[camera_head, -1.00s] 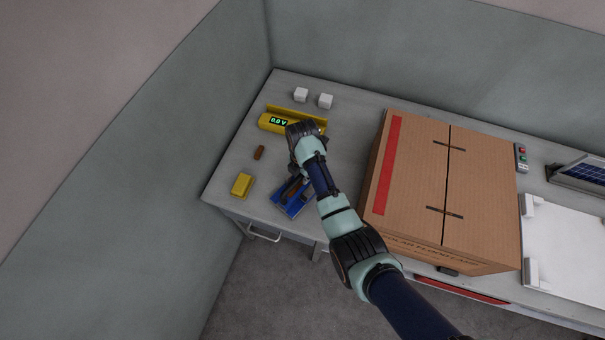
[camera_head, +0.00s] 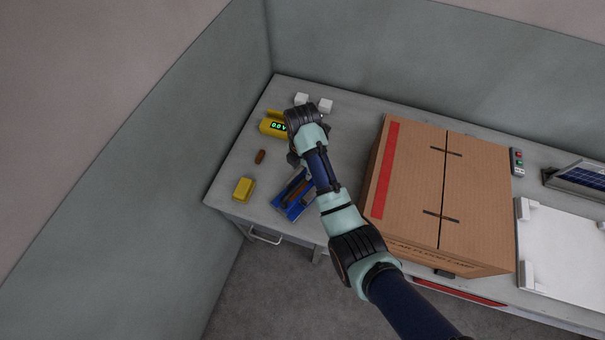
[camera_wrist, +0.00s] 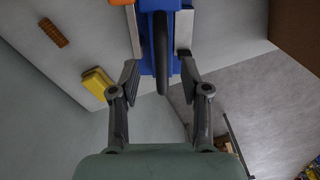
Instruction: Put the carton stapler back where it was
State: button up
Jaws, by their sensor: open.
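In the wrist view the blue body (camera_wrist: 180,12) shows with metal sides and a black curved handle (camera_wrist: 161,50). My gripper (camera_wrist: 159,78) is open, its fingers apart on either side of the handle's end in the picture. Nothing shows clamped between them. In the head view my arm hides the fingertips.
A yellow meter (camera_head: 272,127) stands behind. A large carton (camera_head: 470,190) stands close on the right.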

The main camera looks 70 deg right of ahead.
notch_tip(320, 180, up, 4)
jog(key=shift+f, duration=0.1)
dwell(0.4)
jog(key=w+a+r+m+t+h, duration=0.1)
jog(key=w+a+r+m+t, duration=0.2)
jog(key=w+a, duration=0.35)
jog(key=w+a+r+m+t+h, duration=0.1)
jog(key=w+a+r+m+t, duration=0.2)
jog(key=a, duration=0.7)
jog(key=w+a+r+m+t, duration=0.2)
jog(key=w+a+r, duration=0.25)
jog(key=a, duration=0.35)
jog(key=s+a+r+m+t+y, duration=0.1)
jog(key=s+a+r+m+t, duration=0.15)
jog(key=a+r, duration=0.4)
jog(key=s+a+r+m+t+y, duration=0.1)
jog(key=s+a+r+m+t, duration=0.2)
jog(key=a, duration=0.6)
notch_tip(320, 180, up, 24)
jog(key=w+p, duration=0.1)
jog(key=p, duration=2.2)
jog(key=shift+w+d+f+g, duration=0.2)
jog(key=shift+w+g, duration=0.05)
jog(key=shift+g, duration=0.1)
